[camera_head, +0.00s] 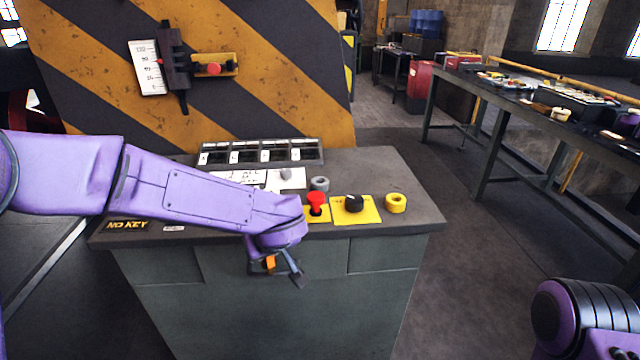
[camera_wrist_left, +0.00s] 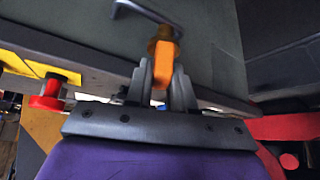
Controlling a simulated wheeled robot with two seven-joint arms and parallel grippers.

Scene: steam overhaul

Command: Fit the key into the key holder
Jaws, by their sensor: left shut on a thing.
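My left gripper (camera_head: 284,268) hangs in front of the console's front edge, just below its top. It is shut on an orange piece, which I take to be the key (camera_head: 268,263). In the left wrist view the key (camera_wrist_left: 160,62) stands upright between the two grey fingers (camera_wrist_left: 160,88). A thin dark bent bar shows beyond its tip; I cannot tell whether it belongs to the key. My right gripper is out of view.
A striped panel (camera_head: 300,60) rises behind. A long workbench (camera_head: 470,95) stands at right, with open floor between.

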